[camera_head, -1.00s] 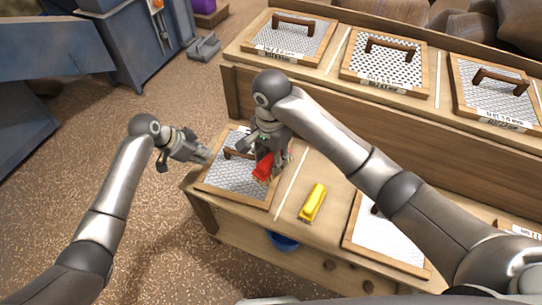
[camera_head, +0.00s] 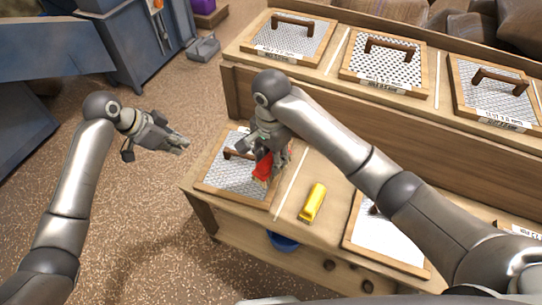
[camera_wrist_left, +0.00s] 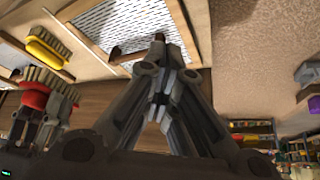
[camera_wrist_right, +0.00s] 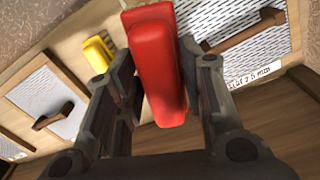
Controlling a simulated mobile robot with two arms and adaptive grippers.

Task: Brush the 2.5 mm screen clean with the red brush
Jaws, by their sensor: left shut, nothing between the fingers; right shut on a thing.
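The 2.5 mm screen (camera_head: 228,180) is a mesh panel in a wooden frame with a dark handle, on the left end of the lower bench. Its label reads "2.5 mm" in the right wrist view (camera_wrist_right: 254,72). My right gripper (camera_head: 270,158) is shut on the red brush (camera_head: 262,170) over the screen's right side. The brush also shows in the right wrist view (camera_wrist_right: 158,70) and the left wrist view (camera_wrist_left: 36,98). I cannot tell whether its bristles touch the mesh. My left gripper (camera_head: 184,146) is shut and empty, left of the screen, over the floor.
A yellow brush (camera_head: 313,202) lies on the bench right of a pale divider strip. Another screen (camera_head: 382,240) lies further right. Several handled screens rest on the raised shelf (camera_head: 330,75) behind. A blue bucket (camera_head: 284,241) is below the bench. The floor at left is open.

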